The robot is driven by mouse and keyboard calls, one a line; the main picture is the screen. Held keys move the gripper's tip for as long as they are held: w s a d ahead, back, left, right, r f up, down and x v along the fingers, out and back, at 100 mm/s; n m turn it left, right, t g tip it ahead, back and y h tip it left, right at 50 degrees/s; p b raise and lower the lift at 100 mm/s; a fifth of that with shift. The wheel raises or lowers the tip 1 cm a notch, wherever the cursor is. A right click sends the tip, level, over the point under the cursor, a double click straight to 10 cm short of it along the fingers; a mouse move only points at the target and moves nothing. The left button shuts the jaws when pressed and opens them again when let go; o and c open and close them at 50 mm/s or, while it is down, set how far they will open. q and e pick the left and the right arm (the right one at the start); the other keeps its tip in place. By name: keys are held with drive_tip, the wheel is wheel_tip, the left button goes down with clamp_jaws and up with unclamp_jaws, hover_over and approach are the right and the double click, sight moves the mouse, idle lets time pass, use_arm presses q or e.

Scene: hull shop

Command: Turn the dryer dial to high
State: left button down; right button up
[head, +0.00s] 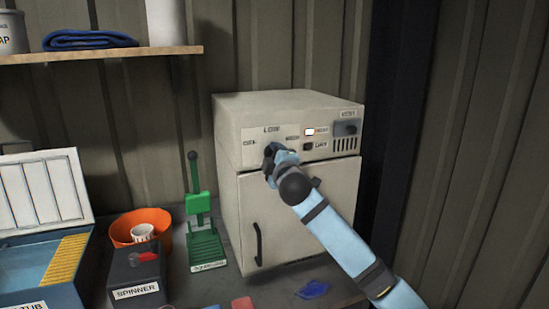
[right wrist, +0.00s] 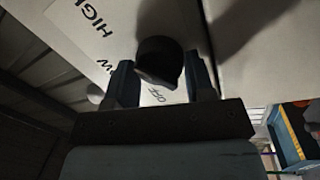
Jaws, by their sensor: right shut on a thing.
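The dryer is a cream box with a door and a black handle (head: 258,244); its front panel (head: 340,128) is at the top. My right gripper (head: 271,157) is at the left part of this panel and covers the dial in the head view. In the right wrist view the dark round dial (right wrist: 157,61) sits between the fingers of my right gripper (right wrist: 160,82), which is shut on it. The labels HIGH, OFF and part of a third show around the dial. I cannot tell where the dial points. My left gripper is not in view.
A green press (head: 199,205), an orange bowl (head: 123,228), a spinner box (head: 137,272) and a blue tub (head: 40,270) stand left of the dryer.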

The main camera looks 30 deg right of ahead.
drive_tip(key=o, duration=0.9)
drive_tip(key=b+v, duration=0.2)
drive_tip(key=v, duration=1.2)
drive_tip(key=shift+b, duration=0.3)
drive_tip(key=shift+w+f, duration=0.1)
